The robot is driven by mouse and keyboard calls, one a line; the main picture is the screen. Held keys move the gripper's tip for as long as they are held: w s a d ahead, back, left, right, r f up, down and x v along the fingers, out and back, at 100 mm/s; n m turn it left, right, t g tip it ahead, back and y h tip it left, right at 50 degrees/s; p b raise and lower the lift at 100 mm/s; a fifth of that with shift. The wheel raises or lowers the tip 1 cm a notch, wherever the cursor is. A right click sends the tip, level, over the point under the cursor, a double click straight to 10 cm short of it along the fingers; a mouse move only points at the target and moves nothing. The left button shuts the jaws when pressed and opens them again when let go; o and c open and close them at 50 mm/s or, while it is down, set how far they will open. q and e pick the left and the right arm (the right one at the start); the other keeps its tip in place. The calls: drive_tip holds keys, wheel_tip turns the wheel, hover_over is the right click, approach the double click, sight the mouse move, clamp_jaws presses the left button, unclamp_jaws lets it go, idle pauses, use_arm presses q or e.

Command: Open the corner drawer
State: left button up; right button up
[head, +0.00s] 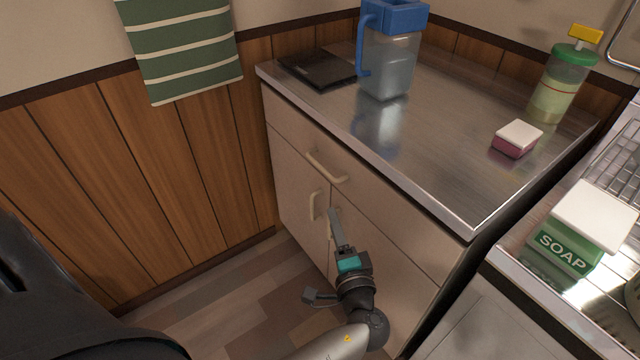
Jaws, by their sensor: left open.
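The corner drawer (375,190) is the wide pale front just under the steel counter edge, and it looks closed. Its curved beige handle (326,169) is clear of my gripper. My left gripper (335,220) is below and slightly right of that handle, in front of the cabinet doors, with its fingers pointing up. It is open, and I see nothing between its fingers. Its fingers overlap the right door's handle in the picture; I cannot tell if they touch it. My right gripper is out of view.
Two cabinet doors sit below the drawer; the left one has a vertical handle (315,206). The steel counter (440,150) holds a blue-lidded pitcher (390,62), a dark flat plate (318,68), a sponge (517,139) and a bottle (560,85). A soap box (575,235) stands at right.

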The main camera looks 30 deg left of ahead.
use_arm(q)
drive_tip(key=r+y, duration=0.1)
drive_tip(key=r, duration=0.1)
drive_tip(key=b, duration=0.2)
approach(320, 164)
drive_tip(key=a, duration=0.1)
drive_tip(key=shift+n+t, duration=0.3)
drive_tip(key=shift+f+b+x, duration=0.15)
drive_tip(key=shift+b+x, duration=0.2)
drive_tip(key=shift+x, duration=1.2)
drive_tip(key=shift+f+b+x, duration=0.15)
drive_tip(key=shift+b+x, duration=0.15)
drive_tip(key=shift+x, duration=1.2)
drive_tip(key=shift+f+b+x, duration=0.15)
drive_tip(key=shift+b+x, duration=0.2)
drive_tip(key=shift+x, duration=1.2)
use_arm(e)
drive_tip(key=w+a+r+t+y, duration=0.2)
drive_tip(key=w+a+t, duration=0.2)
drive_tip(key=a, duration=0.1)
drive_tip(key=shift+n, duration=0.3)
use_arm(q)
drive_tip(key=shift+w+d, duration=0.15)
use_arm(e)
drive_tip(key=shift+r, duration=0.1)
use_arm(q)
clamp_jaws()
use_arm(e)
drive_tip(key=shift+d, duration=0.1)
